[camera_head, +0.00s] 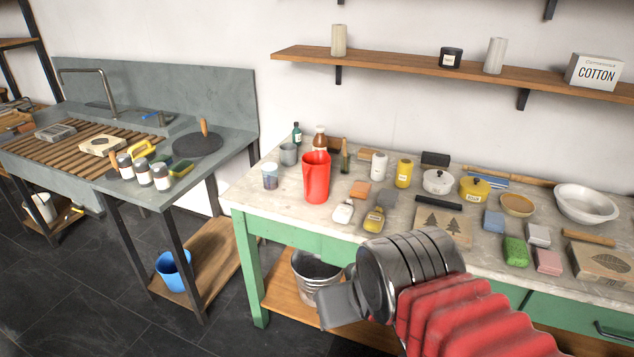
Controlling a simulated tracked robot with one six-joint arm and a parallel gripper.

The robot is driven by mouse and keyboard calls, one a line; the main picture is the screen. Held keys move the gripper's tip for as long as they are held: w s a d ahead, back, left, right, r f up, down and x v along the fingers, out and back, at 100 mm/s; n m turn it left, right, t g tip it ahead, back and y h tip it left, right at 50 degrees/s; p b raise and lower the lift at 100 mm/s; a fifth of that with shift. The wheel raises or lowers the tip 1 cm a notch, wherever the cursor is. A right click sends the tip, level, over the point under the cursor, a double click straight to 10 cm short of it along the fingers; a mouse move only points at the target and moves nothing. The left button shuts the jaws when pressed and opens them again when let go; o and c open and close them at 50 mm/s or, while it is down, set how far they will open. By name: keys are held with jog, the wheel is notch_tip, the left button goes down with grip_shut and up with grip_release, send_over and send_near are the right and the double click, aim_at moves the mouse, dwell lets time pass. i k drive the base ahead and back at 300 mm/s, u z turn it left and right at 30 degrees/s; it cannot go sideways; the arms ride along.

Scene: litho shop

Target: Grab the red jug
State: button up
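The red jug (316,178) stands upright on the left part of the green table's pale top (262,204). A small clear cup is to its left, and a brown bottle is just behind it. My gripper (338,305) is at the lower middle of the view, in front of the table, lower in the picture than the jug and apart from it. Its dark fingers point left, and I cannot make out a gap between them. Nothing is visible in them.
Several tins, blocks and bowls crowd the tabletop further right. A metal bucket (315,275) sits on the lower shelf. A grey sink counter (225,143) stands left; dark floor shows between.

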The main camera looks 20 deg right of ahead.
aim_at(314, 182)
jog(key=k, duration=0.65)
jog(key=u, duration=0.5)
jog(key=i, duration=0.8)
jog(key=u, duration=0.55)
jog(key=i, duration=0.75)
jog(key=z, duration=0.6)
jog(key=i, duration=0.85)
jog(key=z, duration=0.6)
